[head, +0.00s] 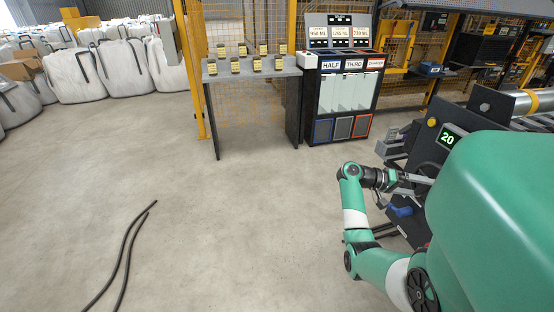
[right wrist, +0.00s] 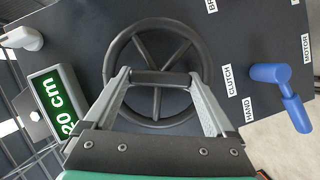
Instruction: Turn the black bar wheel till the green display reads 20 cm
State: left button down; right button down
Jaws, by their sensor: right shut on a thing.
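The black wheel (right wrist: 156,118) with spokes is on a dark panel in the right wrist view; in the head view my arm partly hides it. My right gripper (right wrist: 160,78) is shut on the wheel's black bar (right wrist: 160,77), with one finger at each end of it. In the head view the right gripper (head: 408,180) reaches to the panel from the left. The green display (right wrist: 58,100) reads 20 cm; in the head view the display (head: 448,138) shows 20. My left gripper is not in view.
A blue lever (right wrist: 285,90) sticks out of the panel near labels CLUTCH, HAND and MOTOR. A light knob (right wrist: 22,38) is at the panel's upper left. A grey table (head: 250,68) and a bin cabinet (head: 345,90) stand behind. Hoses (head: 125,250) lie on otherwise open floor.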

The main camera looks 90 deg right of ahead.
jog(key=shift+r, duration=0.1)
dwell(0.3)
grip_release()
jog(key=w+r, duration=0.1)
jog(key=w, duration=0.6)
jog(key=shift+w, duration=0.15)
jog(key=shift+d+r, duration=0.1)
